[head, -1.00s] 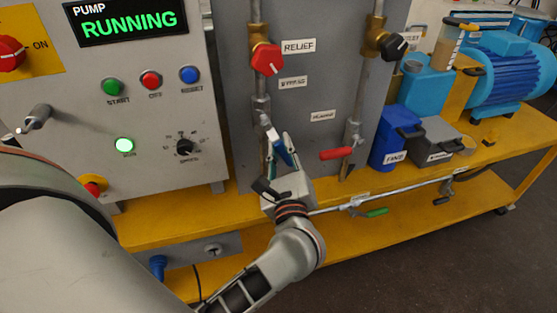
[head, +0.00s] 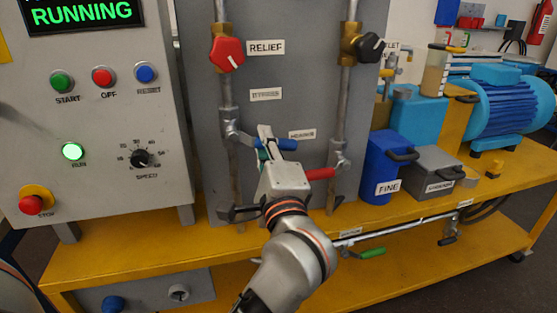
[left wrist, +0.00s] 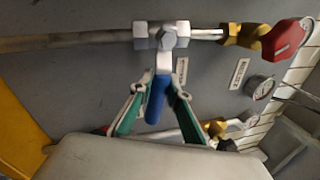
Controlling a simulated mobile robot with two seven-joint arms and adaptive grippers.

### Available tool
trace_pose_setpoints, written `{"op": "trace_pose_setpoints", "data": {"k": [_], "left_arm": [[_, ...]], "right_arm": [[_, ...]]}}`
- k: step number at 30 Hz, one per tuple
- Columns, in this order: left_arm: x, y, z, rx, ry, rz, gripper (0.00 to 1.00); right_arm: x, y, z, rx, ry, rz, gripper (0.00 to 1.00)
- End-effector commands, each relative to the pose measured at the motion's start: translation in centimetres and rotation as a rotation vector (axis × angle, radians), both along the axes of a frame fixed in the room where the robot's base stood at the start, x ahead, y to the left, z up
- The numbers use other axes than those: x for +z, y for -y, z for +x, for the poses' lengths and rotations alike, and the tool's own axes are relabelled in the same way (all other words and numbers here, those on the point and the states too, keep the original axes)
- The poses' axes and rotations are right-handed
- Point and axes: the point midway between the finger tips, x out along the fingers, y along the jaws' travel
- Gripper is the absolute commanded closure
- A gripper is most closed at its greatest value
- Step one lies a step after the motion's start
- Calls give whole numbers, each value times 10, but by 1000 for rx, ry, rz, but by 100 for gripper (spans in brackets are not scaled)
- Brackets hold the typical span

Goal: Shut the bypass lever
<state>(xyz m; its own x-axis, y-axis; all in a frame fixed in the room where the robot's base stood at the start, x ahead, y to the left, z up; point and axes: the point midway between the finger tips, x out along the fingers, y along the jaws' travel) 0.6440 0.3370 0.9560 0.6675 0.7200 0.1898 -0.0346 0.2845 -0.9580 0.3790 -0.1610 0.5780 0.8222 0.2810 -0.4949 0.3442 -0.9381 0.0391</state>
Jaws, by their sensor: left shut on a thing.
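The bypass lever (head: 284,144) has a blue grip and sits on a valve on the left pipe, below the BYPASS label (head: 265,94). It stands out to the right, about square to the pipe. In the left wrist view the blue grip (left wrist: 156,100) also lies across the pipe's line. My left gripper (head: 268,147) is shut on the blue grip, with its green-padded fingers (left wrist: 158,92) on either side of it. The gripper body hides part of the panel below. My right gripper is not in view.
A red lever (head: 320,174) on the right pipe is close to the right of my gripper. Above are the red relief knob (head: 227,54) and a black knob (head: 372,46). The control box (head: 110,130) stands at left, with a blue FINE container (head: 383,165) at right.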

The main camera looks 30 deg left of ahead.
Motion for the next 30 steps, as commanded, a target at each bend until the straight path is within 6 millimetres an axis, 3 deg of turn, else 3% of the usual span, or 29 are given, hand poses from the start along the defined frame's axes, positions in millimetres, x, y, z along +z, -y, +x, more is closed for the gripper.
{"op": "trace_pose_setpoints", "data": {"k": [12,29,30], "left_arm": [[10,-2,2,-4,153,-132,100],[16,-3,1,-2,181,-150,100],[16,-3,1,-2,181,-150,81]], "right_arm": [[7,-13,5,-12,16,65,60],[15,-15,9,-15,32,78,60],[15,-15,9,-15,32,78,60]]}}
